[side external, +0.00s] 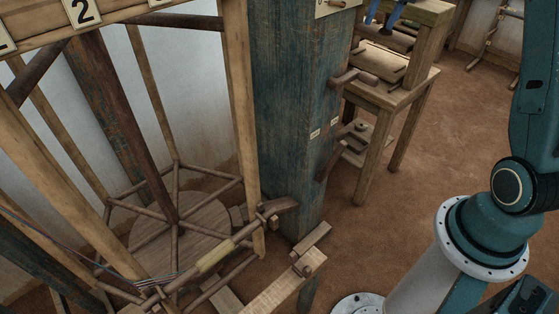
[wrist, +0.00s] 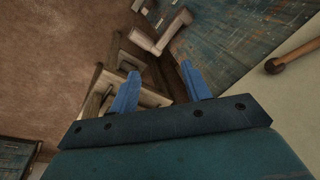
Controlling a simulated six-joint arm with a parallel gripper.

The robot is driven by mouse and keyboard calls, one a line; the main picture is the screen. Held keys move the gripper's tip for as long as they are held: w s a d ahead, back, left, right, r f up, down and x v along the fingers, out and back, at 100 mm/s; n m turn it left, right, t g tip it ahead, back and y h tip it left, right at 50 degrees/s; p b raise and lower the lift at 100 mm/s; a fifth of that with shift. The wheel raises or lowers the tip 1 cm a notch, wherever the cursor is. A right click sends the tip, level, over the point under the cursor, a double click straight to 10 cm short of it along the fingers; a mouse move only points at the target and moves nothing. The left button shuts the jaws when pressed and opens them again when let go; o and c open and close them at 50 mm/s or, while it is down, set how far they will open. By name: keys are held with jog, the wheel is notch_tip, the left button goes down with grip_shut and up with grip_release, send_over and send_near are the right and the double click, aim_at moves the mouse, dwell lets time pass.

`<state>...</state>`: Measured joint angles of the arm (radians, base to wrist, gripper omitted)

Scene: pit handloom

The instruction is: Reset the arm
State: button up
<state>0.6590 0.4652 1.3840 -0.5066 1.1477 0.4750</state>
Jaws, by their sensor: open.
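My gripper (wrist: 160,70) shows in the wrist view with its two blue fingers spread apart. Nothing is held between them. In the side external view the blue fingers (side external: 378,27) show at the top edge, pointing down over the wooden bench; the rest of the gripper is out of frame. The fingers look close to the teal wooden post (side external: 290,110), to its right. The post also fills the upper right of the wrist view (wrist: 235,35). I cannot tell the exact distance from the fingers to the post or the bench.
Wooden pegs (side external: 355,76) stick out from the post; a pale wooden handle (wrist: 160,38) shows ahead of the fingers. The wooden bench (side external: 405,95) stands behind. A slatted wooden reel frame (side external: 175,215) fills the left. Brown floor (side external: 430,150) lies clear between bench and my base.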

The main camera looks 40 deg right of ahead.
jog(key=s+a+r+n, duration=0.1)
jog(key=s+a+r, duration=0.25)
jog(key=a, duration=0.25)
jog(key=s+a+r+n+t+h, duration=0.1)
jog(key=s+a+r+n, duration=0.1)
jog(key=s+a, duration=0.25)
jog(key=s+a+r+n, duration=0.1)
jog(key=s+a+r, duration=0.2)
jog(key=a, duration=0.4)
jog(key=s+a+f+n+t, duration=0.1)
jog(key=s+a+f, duration=0.2)
jog(key=s, duration=0.5)
jog(key=s+a+f+n+t, duration=0.1)
jog(key=s+a+f+n, duration=0.1)
jog(key=s+a, duration=0.3)
jog(key=s+f, duration=0.1)
jog(key=s, duration=0.2)
jog(key=shift+a+f+n, duration=0.15)
jog(key=shift+f+n, duration=0.05)
jog(key=shift+n, duration=0.1)
